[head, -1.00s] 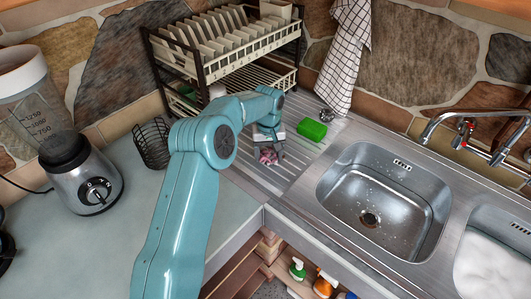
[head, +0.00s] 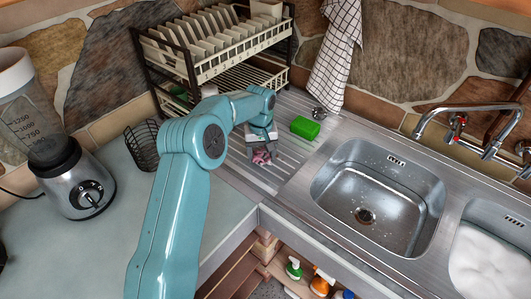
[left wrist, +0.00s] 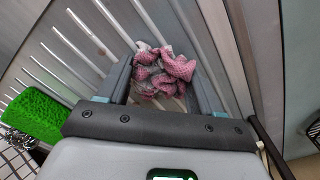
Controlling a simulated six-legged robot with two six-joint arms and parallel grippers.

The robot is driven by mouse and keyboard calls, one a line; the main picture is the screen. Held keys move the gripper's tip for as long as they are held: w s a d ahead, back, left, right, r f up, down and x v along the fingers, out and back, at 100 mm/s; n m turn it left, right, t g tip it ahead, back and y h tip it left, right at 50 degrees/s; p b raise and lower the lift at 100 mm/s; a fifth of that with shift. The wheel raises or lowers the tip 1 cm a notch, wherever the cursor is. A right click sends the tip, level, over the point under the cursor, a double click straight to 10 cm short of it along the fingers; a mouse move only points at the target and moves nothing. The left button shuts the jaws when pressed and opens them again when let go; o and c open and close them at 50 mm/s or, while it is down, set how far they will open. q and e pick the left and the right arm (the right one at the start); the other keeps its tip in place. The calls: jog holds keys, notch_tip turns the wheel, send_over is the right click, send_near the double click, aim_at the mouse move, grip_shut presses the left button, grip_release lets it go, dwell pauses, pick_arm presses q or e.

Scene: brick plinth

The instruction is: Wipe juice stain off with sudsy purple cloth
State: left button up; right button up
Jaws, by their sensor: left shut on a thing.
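The pink-purple cloth (head: 262,157) is bunched up in my left gripper (head: 264,146), over the ribbed metal drainboard left of the sink. In the left wrist view the crumpled cloth (left wrist: 165,72), with pale whitish patches, sits between the two fingers of my left gripper (left wrist: 163,85), shut on it. It appears to be at or just above the ribs; exact contact is unclear. Faint reddish-brown marks (left wrist: 101,51) show on the drainboard beside the cloth, perhaps the juice stain. Anything directly under the cloth is hidden. My right gripper is not in view.
A green sponge (head: 305,128) lies right of the gripper, with a metal scrubber (head: 319,113) behind it. A dish rack (head: 215,50) with plates stands behind. The empty sink (head: 378,195) is to the right. A blender (head: 75,175) and wire basket (head: 142,146) stand left.

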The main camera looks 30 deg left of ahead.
aim_at(254, 159)
pick_arm(q)
jog(key=shift+s+f+b, duration=0.25)
jog(key=shift+s+b, duration=0.05)
jog(key=shift+s, duration=0.15)
jog(key=s+b, duration=0.1)
jog(key=s, duration=0.1)
jog(key=shift+s+a+r+b, duration=0.15)
jog(key=shift+s+a+b, duration=0.05)
jog(key=shift+s+b, duration=0.15)
jog(key=shift+s, duration=0.15)
jog(key=shift+r, duration=0.1)
jog(key=shift+r+p, duration=2.05)
jog(key=shift+r, duration=1.05)
jog(key=shift+r, duration=0.1)
